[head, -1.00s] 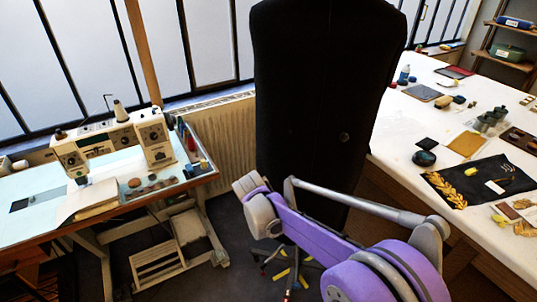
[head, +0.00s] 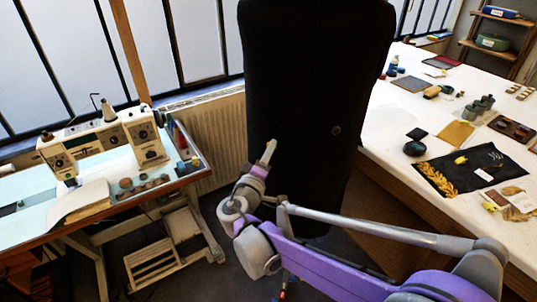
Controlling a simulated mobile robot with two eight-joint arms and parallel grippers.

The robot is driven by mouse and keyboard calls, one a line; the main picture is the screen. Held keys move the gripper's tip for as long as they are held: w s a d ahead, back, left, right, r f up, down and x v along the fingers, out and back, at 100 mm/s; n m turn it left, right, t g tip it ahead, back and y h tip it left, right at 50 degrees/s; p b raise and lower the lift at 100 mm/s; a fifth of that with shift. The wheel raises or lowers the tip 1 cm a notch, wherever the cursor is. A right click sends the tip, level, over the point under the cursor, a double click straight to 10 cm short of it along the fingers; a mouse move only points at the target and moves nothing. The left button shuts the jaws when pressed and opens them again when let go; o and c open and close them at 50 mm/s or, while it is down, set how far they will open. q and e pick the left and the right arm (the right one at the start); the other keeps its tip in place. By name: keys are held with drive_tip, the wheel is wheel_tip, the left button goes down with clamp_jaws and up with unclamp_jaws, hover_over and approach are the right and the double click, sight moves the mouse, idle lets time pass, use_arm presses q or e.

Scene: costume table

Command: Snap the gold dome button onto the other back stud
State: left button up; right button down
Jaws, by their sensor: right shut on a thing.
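A black garment on a tall form (head: 300,80) stands in the middle of the head view. One small round grey-gold fastener (head: 336,130) shows on its back, right of centre. It is too small to tell whether it is a button or a bare stud. My right gripper (head: 268,152) is in front of the garment, left of and a little below that fastener, with its fingers pointing up. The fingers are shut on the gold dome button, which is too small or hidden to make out. No other stud can be made out on the dark cloth. My left gripper is out of view.
A sewing table (head: 190,172) with a sewing machine (head: 130,140) stands at the left. A white worktable (head: 390,120) at the right holds a black cloth with gold trim (head: 470,168) and several small items. My right arm crosses the lower right.

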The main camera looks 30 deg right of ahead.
sight(282, 126)
drive_tip(key=shift+x, duration=3.95)
drive_tip(key=shift+w+d, duration=0.35)
drive_tip(key=shift+d, duration=0.1)
drive_tip(key=shift+c, duration=0.3)
unclamp_jaws()
drive_tip(key=v, duration=0.8)
drive_tip(key=shift+p, duration=0.35)
